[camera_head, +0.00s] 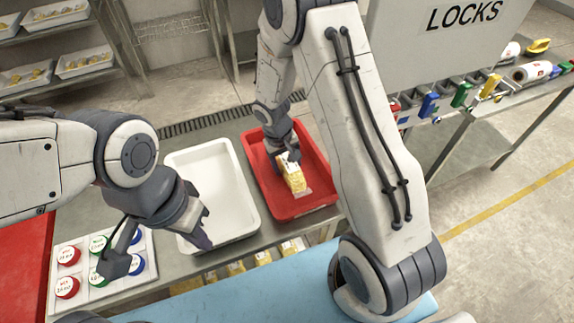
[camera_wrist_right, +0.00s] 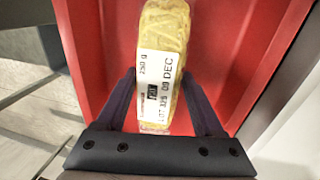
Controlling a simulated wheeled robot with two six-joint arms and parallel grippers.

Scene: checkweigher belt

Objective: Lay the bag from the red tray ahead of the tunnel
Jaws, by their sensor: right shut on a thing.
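The red tray (camera_head: 322,168) stands at the middle of the counter, and its red inside also fills much of the right wrist view (camera_wrist_right: 95,55). A yellow pasta-like bag with a white label (camera_head: 291,178) is in it. In the right wrist view the bag (camera_wrist_right: 165,45) lies lengthwise between the fingers, its label reading 250 g and 09 DEC. My right gripper (camera_head: 288,157) reaches down into the tray and is shut on the bag; its fingers (camera_wrist_right: 163,88) flank the label end. My left gripper (camera_head: 158,248) is open and empty near the white tray. I cannot make out the tunnel.
An empty white tray (camera_head: 215,180) stands left of the red tray. A panel of red, green and blue round caps (camera_head: 95,290) lies at lower left. A blue surface (camera_head: 230,303) runs along the front, with several yellow packs behind it. A LOCKS board (camera_head: 450,45) stands at upper right.

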